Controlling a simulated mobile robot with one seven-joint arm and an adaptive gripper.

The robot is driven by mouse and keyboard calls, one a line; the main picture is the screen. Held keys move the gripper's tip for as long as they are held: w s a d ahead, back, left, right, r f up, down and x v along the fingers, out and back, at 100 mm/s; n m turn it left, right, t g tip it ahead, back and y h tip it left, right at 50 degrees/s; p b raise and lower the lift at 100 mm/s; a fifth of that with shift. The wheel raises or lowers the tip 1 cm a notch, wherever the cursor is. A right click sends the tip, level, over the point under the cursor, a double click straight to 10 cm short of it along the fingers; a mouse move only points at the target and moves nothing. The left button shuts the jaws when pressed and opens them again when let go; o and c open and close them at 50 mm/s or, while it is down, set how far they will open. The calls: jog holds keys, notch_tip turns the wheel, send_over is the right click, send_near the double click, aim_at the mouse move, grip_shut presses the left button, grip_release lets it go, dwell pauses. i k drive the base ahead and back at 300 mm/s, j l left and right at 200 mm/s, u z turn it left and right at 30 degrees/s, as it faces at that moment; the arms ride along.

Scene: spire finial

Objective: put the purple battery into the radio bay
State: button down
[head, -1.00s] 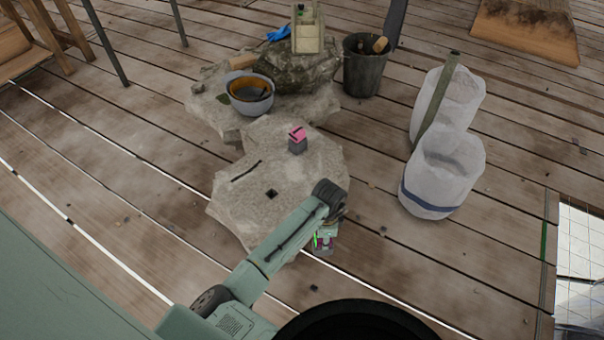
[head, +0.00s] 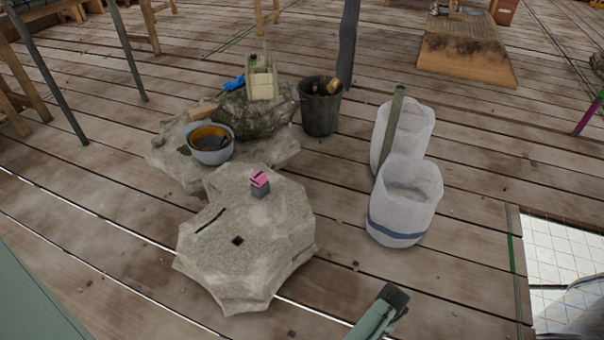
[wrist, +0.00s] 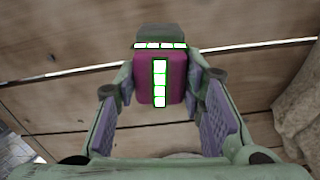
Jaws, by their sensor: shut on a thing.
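In the wrist view, a purple battery (wrist: 173,93) with a lit white-and-green strip sits between the fingers of my gripper (wrist: 162,82). The gripper is shut on it, and a dark grey-green end with a white dashed band shows beyond the purple part. In the head view the gripper and battery are out of frame; only part of my arm shows at the bottom edge. A cream open-fronted box (head: 262,84) stands on the dark rock at the back; I cannot tell if it is the radio, and no bay is clearly visible.
A grey block with a pink top (head: 260,184) stands on the pale stone slab (head: 265,245), which has a slot and a square hole. A bowl (head: 210,155), a dark bucket (head: 321,112) and white sacks (head: 405,205) stand around.

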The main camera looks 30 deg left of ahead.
aim_at(262, 78)
jog(key=i+l+z, duration=0.15)
jog(key=z, duration=0.3)
jog(key=i+z, duration=0.2)
jog(key=z, duration=0.25)
jog(key=i+u, duration=0.2)
jog(key=i, duration=0.4)
jog(key=i+l+u, duration=0.2)
jog(key=i, duration=0.4)
jog(key=i+u, duration=0.1)
jog(key=i, duration=2.45)
jog(key=i+l+u, duration=0.1)
jog(key=i+u, duration=0.15)
jog(key=i, duration=1)
jog(key=i+u, duration=0.3)
jog(key=i, duration=0.25)
jog(key=i+l+u, duration=0.1)
jog(key=i+u, duration=0.2)
jog(key=i, duration=0.25)
jog(key=i+u, duration=0.8)
jog(key=i, duration=0.25)
jog(key=i+u, duration=0.3)
jog(key=i, duration=0.25)
jog(key=i+l+u, duration=0.1)
jog(key=i+u, duration=0.15)
jog(key=i, duration=0.35)
